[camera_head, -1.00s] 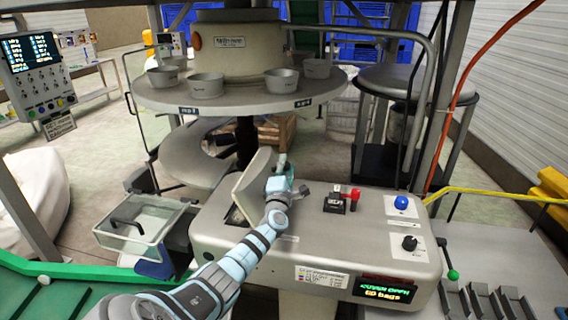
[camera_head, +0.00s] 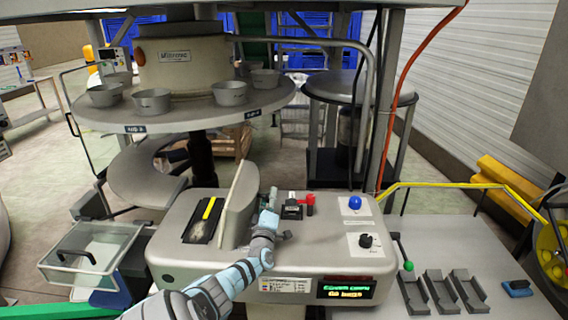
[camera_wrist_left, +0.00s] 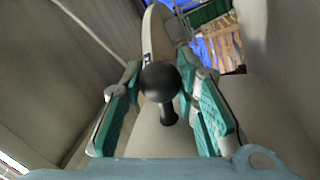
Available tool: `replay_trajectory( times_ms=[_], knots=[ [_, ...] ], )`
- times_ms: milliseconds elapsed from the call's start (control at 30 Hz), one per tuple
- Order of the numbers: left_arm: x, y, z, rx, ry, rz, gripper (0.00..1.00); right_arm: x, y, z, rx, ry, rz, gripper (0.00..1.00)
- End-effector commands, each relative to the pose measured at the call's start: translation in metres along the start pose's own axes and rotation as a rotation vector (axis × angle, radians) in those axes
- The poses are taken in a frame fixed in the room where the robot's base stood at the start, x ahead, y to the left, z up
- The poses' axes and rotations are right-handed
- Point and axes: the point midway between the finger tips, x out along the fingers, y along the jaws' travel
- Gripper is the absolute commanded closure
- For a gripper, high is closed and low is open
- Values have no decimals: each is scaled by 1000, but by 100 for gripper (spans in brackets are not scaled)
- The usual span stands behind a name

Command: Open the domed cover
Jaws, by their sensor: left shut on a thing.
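The domed cover (camera_head: 240,204) is a light grey shell standing steeply raised on top of the grey machine housing. To its left a dark slot with a yellow strip (camera_head: 207,212) lies uncovered. My left gripper (camera_head: 267,208) is at the right side of the cover. In the left wrist view a round black knob (camera_wrist_left: 160,82) sits between the two teal fingers, and the gripper is shut on it. The cover (camera_wrist_left: 152,40) rises behind the knob. My right gripper is not in view.
A clear bin (camera_head: 92,250) stands left of the housing. A red switch (camera_head: 310,204), a blue button (camera_head: 354,203) and a black dial (camera_head: 366,240) are on the housing's right. A green display (camera_head: 346,290) is on its front. A round table with cups (camera_head: 180,118) stands behind.

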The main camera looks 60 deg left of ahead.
Motion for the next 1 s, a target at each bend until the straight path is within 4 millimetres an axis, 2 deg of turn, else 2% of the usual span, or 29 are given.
replay_trajectory(
  times_ms=[133,467,500,633,1000],
  knots=[
    [-1,-4,-7,21,9,-2,100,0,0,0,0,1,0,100],
    [-1,-5,-6,22,9,-2,100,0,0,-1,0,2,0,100],
    [-1,-5,-6,22,9,-2,71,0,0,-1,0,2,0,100],
    [-1,-4,-5,21,7,-2,51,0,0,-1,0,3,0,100],
    [-6,-4,-4,18,4,0,51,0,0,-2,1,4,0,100]
  ],
)
